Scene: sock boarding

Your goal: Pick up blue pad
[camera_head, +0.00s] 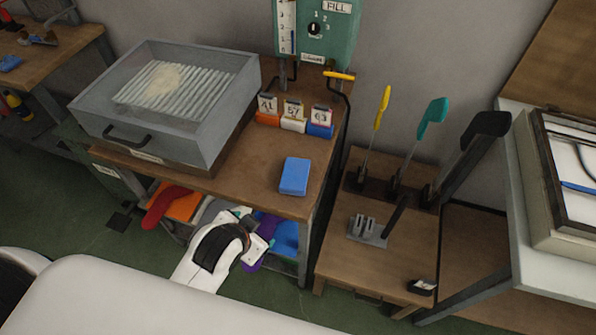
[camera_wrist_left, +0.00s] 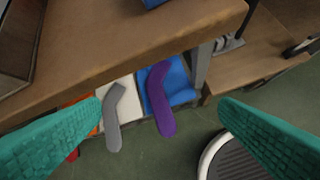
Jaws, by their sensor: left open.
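The blue pad (camera_head: 295,176), a flat rounded block, lies on the wooden table top near its right front corner. In the left wrist view only a blue edge of it (camera_wrist_left: 153,3) shows at the top. My left gripper (camera_head: 258,240) is in front of the table's front edge, apart from the pad and nearer to me. In the wrist view its two teal fingers (camera_wrist_left: 158,107) are wide apart with nothing between them touching. My right gripper is not in view.
A grey glass-topped box (camera_head: 165,100) stands on the table's left. Small numbered blocks (camera_head: 293,120) sit behind the pad. Socks, one purple (camera_wrist_left: 161,100) and one grey (camera_wrist_left: 114,115), lie on the shelf below. A side table with upright levers (camera_head: 385,240) stands right.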

